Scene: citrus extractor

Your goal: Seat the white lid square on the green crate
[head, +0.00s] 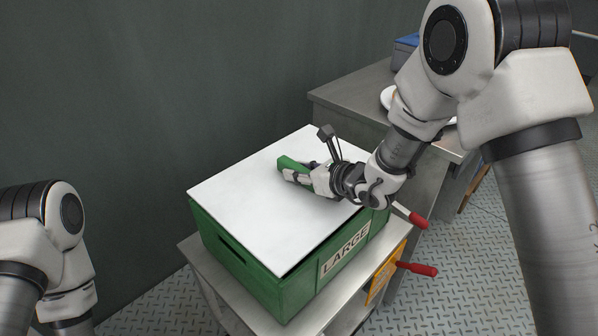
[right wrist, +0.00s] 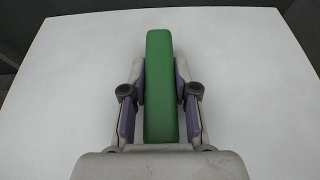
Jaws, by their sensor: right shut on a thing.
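The white lid (head: 268,205) lies over the top of the green crate (head: 240,262), which has a "LARGE" label on its front right side. The lid covers most of the crate top; a dark line shows under its near edge, and I cannot tell whether it sits fully down or square. My right gripper (head: 296,172) is at the lid's middle, shut on the green handle (head: 288,163). In the right wrist view the handle (right wrist: 159,85) runs lengthwise between the two fingers, with the white lid (right wrist: 80,90) beneath. The left gripper is out of view; only my left arm shows.
The crate stands on a metal stand (head: 205,262) with red-handled levers (head: 417,269) at its right. A grey counter (head: 345,98) stands behind right, with a white plate and a blue box (head: 405,45). A dark wall is at the left.

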